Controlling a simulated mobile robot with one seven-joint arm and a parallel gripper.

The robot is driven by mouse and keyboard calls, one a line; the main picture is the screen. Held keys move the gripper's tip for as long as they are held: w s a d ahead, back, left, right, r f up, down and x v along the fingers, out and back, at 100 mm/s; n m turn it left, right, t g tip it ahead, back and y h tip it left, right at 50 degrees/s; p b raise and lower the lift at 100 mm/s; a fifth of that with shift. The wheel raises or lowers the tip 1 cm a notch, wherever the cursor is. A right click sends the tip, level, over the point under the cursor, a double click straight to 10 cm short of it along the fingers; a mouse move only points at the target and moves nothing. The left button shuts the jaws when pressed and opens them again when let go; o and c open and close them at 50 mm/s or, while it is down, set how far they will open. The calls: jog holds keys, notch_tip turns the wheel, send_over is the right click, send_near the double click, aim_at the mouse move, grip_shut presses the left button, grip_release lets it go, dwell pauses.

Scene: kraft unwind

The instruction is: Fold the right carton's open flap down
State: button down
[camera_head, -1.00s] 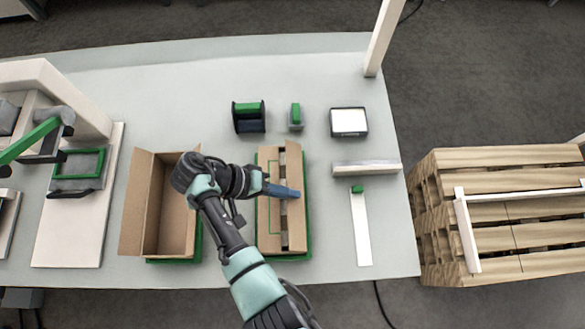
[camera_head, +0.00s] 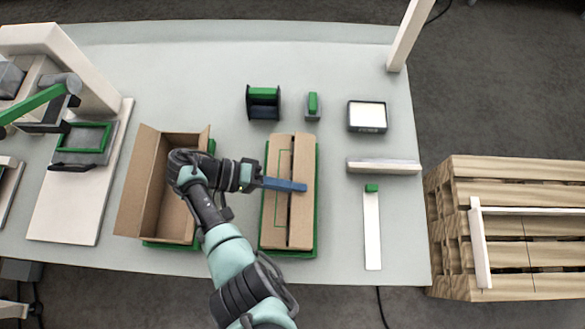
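The right carton (camera_head: 276,222) is a long brown box in a green-edged holder (camera_head: 317,212). Its left flap carries a green outline and lies about flat. Its right flap (camera_head: 303,222) lies over the right half of the top, with a narrow dark seam between the two; whether it is fully flat is unclear. My gripper (camera_head: 300,187) reaches in from the left, its blue fingers lying across the top over the right flap. The fingers look like one bar, so their opening cannot be judged, nor can contact with the flap.
An open, empty-looking carton (camera_head: 140,205) stands to the left under my arm. A black-and-green dispenser (camera_head: 263,102), a small green-topped block (camera_head: 312,107), a screen device (camera_head: 367,117) and a white bar (camera_head: 383,167) stand around. A pallet (camera_head: 500,180) is at right.

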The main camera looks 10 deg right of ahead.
jog(key=c, duration=1)
grip_release()
jog(key=shift+s, duration=0.1)
jog(key=shift+c, duration=0.2)
jog(key=shift+f, duration=0.1)
jog(key=shift+d, duration=0.1)
